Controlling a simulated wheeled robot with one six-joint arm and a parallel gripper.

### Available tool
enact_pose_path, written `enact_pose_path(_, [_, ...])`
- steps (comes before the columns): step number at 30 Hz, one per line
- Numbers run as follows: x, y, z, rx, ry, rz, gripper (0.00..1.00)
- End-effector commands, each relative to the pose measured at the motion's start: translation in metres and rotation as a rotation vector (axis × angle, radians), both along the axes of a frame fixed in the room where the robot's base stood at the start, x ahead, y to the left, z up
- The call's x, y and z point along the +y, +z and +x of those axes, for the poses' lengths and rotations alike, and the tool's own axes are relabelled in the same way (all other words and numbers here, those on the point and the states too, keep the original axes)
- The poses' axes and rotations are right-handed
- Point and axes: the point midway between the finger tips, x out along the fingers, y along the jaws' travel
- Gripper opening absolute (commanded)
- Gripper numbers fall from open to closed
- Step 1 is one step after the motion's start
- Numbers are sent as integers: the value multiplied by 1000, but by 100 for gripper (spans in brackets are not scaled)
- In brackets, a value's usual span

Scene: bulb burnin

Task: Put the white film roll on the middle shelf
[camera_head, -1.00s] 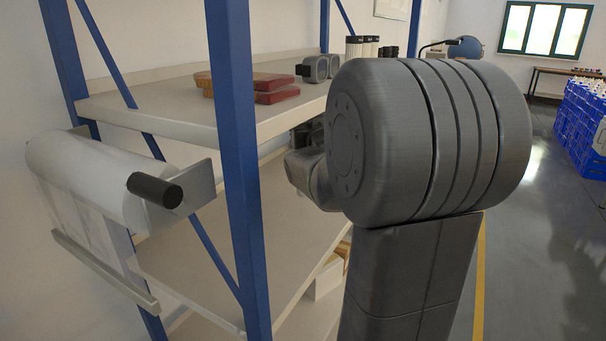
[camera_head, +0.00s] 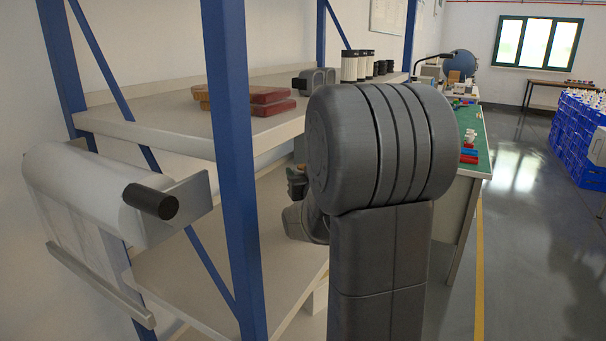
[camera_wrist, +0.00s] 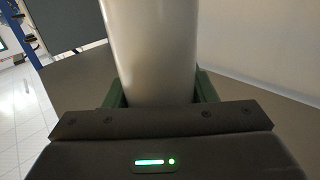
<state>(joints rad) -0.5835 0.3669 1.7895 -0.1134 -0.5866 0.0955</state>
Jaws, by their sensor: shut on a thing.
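The white film roll (camera_wrist: 152,45) fills the upper middle of the wrist view as a smooth pale cylinder. My gripper (camera_wrist: 158,92) is shut on it, with a green finger on each side. In the head view my gripper (camera_head: 297,182) shows only in part, behind my grey arm and over the shelf below the top one; the roll cannot be made out there. That shelf (camera_head: 195,262) is a pale board between blue posts, and its visible part is bare.
A blue post (camera_head: 235,180) stands in front. A wide-roll dispenser (camera_head: 90,195) hangs on the rack's left end. A green-topped bench (camera_head: 478,150) stands beyond.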

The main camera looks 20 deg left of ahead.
Motion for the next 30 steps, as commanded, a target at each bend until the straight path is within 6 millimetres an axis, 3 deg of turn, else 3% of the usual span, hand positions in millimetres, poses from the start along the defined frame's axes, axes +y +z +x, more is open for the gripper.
enact_pose_path(3, [0,-2,0,-2,0,2,0])
enact_pose_path(4, [0,-3,0,0,0,0,55])
enact_pose_path(7, [0,-2,0,0,0,0,73])
enact_pose_path(19, [0,3,0,0,0,0,73])
enact_pose_path(30, [-39,0,-52,-2,0,0,73])
